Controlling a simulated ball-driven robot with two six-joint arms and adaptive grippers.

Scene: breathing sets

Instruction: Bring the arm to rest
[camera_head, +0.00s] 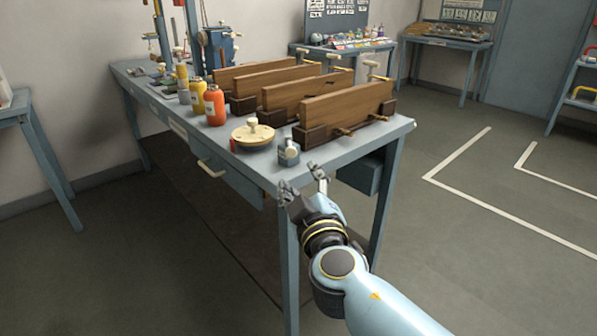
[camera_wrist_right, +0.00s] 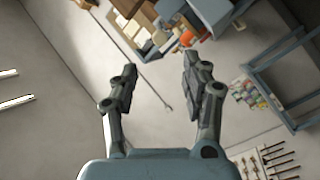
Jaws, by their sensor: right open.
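My right arm (camera_head: 385,305) comes in from the lower right in the head view. Its gripper (camera_head: 303,180) is open and empty, just off the near end of the blue workbench (camera_head: 222,157). My left gripper is not in view.
Floor to the right, with white lines (camera_head: 460,153), is clear.

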